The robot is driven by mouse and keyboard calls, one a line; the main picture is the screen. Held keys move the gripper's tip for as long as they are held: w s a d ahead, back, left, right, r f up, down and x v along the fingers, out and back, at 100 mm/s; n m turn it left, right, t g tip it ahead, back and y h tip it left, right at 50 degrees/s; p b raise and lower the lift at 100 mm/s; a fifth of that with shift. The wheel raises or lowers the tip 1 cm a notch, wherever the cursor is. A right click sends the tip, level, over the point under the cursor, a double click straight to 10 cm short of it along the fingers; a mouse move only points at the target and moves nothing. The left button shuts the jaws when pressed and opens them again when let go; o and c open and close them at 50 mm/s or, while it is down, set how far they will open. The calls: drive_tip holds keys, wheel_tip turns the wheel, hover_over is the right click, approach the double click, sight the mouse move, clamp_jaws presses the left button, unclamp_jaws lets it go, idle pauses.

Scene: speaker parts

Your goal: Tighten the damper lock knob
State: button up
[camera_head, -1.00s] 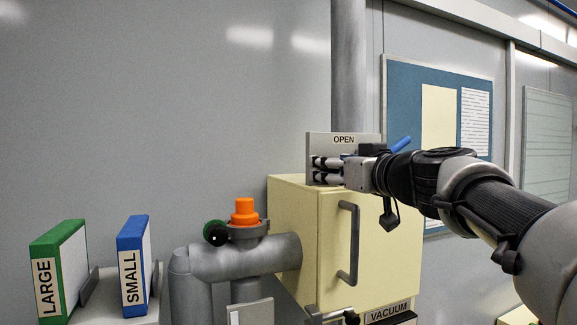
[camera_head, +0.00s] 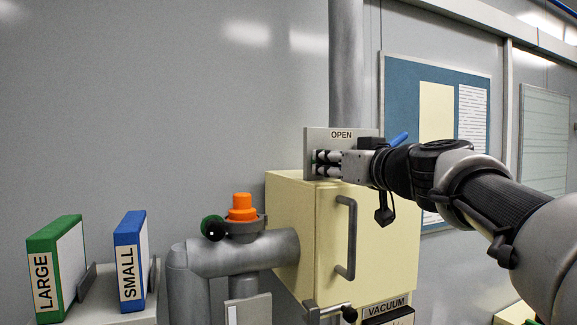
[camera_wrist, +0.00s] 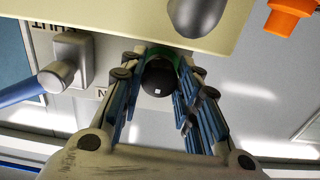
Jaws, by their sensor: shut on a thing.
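The damper lock knob (camera_wrist: 159,78) is a black round knob with a small white mark and green behind it. In the wrist view it sits between the two fingers of my gripper (camera_wrist: 158,98), which is shut on it. In the head view my gripper (camera_head: 328,163) is at the grey damper plate (camera_head: 352,134) marked OPEN and hides most of the knob. The blue damper handle (camera_head: 398,139) sticks up to the right behind my wrist. It also shows at the left of the wrist view (camera_wrist: 28,94).
A cream cabinet (camera_head: 300,220) with a dark handle stands below the plate. A grey pipe (camera_head: 240,253) carries an orange cap (camera_head: 241,207) and another green-and-black knob (camera_head: 212,228). Green (camera_head: 58,268) and blue (camera_head: 131,262) binders stand at the left. A vertical duct (camera_head: 346,65) rises behind the plate.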

idle(0.3)
drive_tip(key=o, duration=1.1)
drive_tip(key=v, duration=0.7)
drive_tip(key=shift+s+r, duration=0.1)
drive_tip(key=shift+s, duration=0.15)
